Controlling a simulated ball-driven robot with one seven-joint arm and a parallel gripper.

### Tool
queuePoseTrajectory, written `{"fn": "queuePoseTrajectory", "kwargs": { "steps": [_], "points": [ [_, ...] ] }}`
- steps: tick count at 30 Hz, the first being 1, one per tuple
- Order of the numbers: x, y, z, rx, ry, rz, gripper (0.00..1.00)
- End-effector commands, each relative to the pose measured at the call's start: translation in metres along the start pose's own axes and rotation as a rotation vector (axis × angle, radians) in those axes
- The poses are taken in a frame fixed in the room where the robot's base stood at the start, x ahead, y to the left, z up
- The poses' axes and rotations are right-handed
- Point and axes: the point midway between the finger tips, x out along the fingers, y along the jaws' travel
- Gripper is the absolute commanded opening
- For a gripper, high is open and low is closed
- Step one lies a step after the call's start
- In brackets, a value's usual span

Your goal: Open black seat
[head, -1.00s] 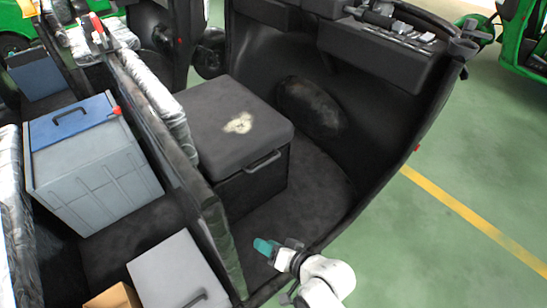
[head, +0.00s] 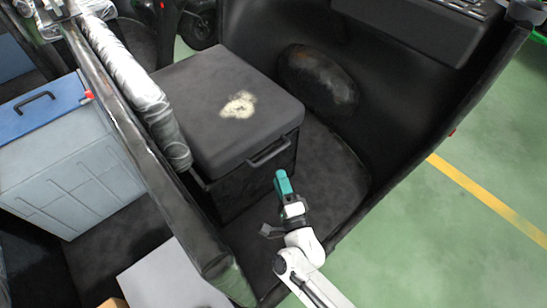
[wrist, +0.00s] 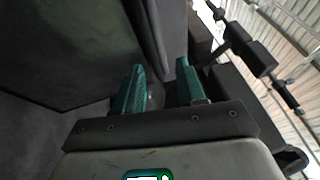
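The black seat (head: 190,105) is a box with a padded lid inside the rickshaw, and the lid looks shut. A pale worn patch (head: 238,105) marks its top. A dark bar handle (head: 269,152) sits on the lid's front edge. My gripper (head: 282,176), with teal fingertips, is just in front of and slightly below the handle, seemingly apart from it. In the wrist view my gripper (wrist: 160,78) has its two fingers apart with nothing clearly held between them. I cannot surely pick out the handle in that view.
A grey box with a blue lid (head: 75,150) stands left of the dark partition (head: 150,160). A light grey box (head: 170,275) is at lower left. The rickshaw's black wall (head: 400,110) curves around the right. Bare floor (head: 335,165) lies right of the seat.

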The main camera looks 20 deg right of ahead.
Motion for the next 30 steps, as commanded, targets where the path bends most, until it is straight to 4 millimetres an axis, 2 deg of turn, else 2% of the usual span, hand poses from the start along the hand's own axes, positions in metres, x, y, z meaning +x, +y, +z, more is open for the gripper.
{"fn": "queuePoseTrajectory", "kwargs": {
  "steps": [6,12,18,25,30],
  "points": [
    [0.042,0.002,0.001,0.000,0.001,-0.002,0.40],
    [0.067,0.002,0.000,-0.002,0.000,0.000,0.40],
    [0.077,0.001,0.000,-0.002,-0.001,0.000,0.40],
    [0.077,0.000,0.000,-0.002,-0.002,0.001,0.40],
    [0.077,0.000,0.000,-0.002,-0.002,0.001,0.25]
  ]
}}
